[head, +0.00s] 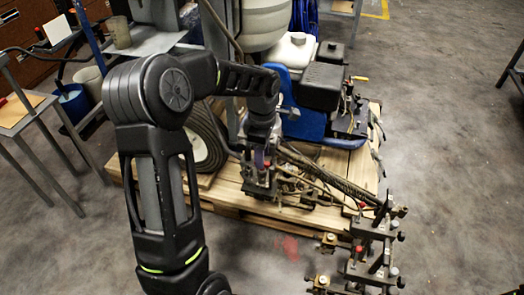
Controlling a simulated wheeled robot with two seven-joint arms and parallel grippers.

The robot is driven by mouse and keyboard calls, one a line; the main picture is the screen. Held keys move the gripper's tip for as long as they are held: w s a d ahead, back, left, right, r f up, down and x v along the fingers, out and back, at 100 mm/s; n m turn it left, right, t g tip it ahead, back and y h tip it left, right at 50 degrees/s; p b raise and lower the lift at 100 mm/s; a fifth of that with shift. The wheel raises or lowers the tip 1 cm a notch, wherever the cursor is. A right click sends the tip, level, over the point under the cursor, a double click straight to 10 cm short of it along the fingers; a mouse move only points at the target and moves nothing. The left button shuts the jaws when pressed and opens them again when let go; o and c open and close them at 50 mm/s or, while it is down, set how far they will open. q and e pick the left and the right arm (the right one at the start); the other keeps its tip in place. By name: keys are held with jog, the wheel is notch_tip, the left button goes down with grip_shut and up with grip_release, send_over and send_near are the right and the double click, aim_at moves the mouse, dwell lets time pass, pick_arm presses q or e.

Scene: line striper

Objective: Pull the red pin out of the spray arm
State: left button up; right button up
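The spray arm (372,262) is a dark metal frame with clamps and knobs at the lower right, sticking out past the pallet's front edge. My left arm comes in from the left and bends over the pallet. My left gripper (259,188) points down at the pallet's front part, left of the spray arm and apart from these red pieces. Its fingers blend into dark metal parts and a little red there, so their opening is unclear. My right gripper is not in view.
The line striper, with a blue body and white tank (293,50), stands on a wooden pallet (225,200). Its wheel (205,140) and hoses lie close to my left gripper. A small table (25,110) stands at left. The floor (455,160) at right is clear.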

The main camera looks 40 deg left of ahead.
pick_arm(q)
jog(key=shift+f+b, duration=0.5)
jog(key=shift+f, duration=0.6)
grip_shut()
dwell(0.3)
